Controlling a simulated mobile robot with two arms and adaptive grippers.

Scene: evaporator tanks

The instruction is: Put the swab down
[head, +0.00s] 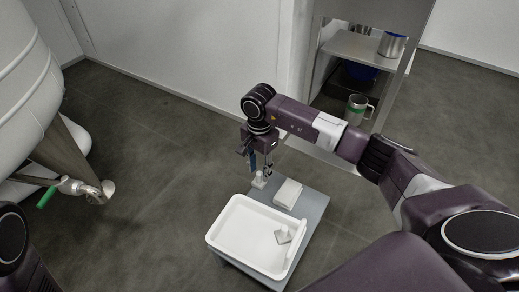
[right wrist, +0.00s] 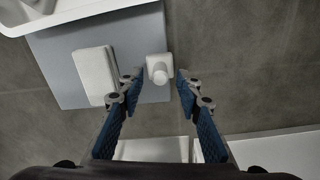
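A small white piece with a rounded end (head: 259,181) stands at the far corner of a small grey table. It also shows in the right wrist view (right wrist: 159,68), between my fingertips, with a narrow gap on each side. My right gripper (head: 258,169) points down just above or around this piece and is open; its blue-padded fingers (right wrist: 160,78) hold nothing. I cannot tell for sure whether this piece is the swab. A white tray (head: 222,226) on the table holds a small pale block (head: 283,235) and a white stick-like piece (head: 294,243). My left gripper is out of view.
A white box (head: 287,193) lies on the grey table (head: 312,208) beside the tray. A shelf unit (head: 352,46) behind holds a metal can (head: 392,44) and a green-banded mug (head: 356,108). A tank with a green-handled valve (head: 72,186) is at left. The floor between is clear.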

